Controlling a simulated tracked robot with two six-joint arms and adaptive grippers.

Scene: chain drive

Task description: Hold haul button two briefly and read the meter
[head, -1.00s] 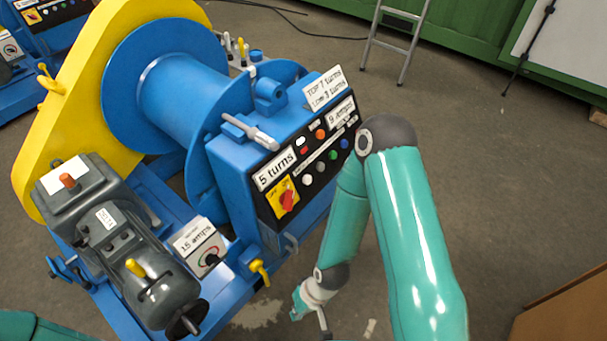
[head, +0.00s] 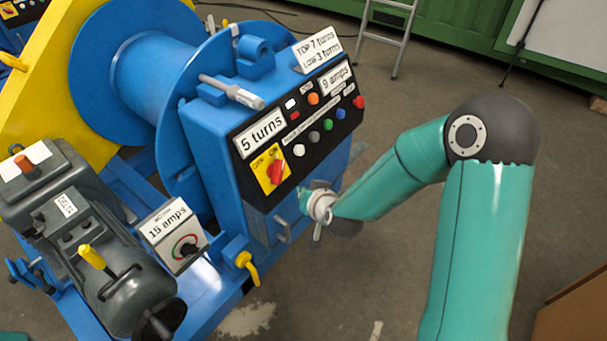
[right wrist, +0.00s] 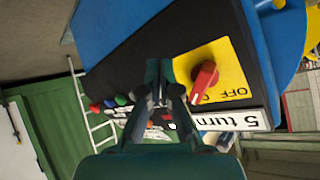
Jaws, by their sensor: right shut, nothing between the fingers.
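The black control panel (head: 322,112) sits on the blue winch housing. Its lower row holds white (head: 299,150), grey (head: 313,138), green (head: 327,124), blue (head: 340,113) and red (head: 358,102) buttons; their labels are too small to read, so I cannot tell which is haul button two. Signs read "5 turns" (head: 262,133) and "9 amps" (head: 337,79). A "15 amps" sign (head: 166,221) stands by a round dial (head: 187,249). My right gripper (head: 305,199) is shut and empty, below the panel's lower edge; its fingers (right wrist: 162,92) show in the right wrist view. My left gripper is out of view.
A red rotary switch (head: 274,172) on a yellow plate is at the panel's lower left. A grey motor (head: 95,235) and yellow-handled valve (head: 247,266) stand left of the right gripper. A ladder (head: 388,38) stands behind.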

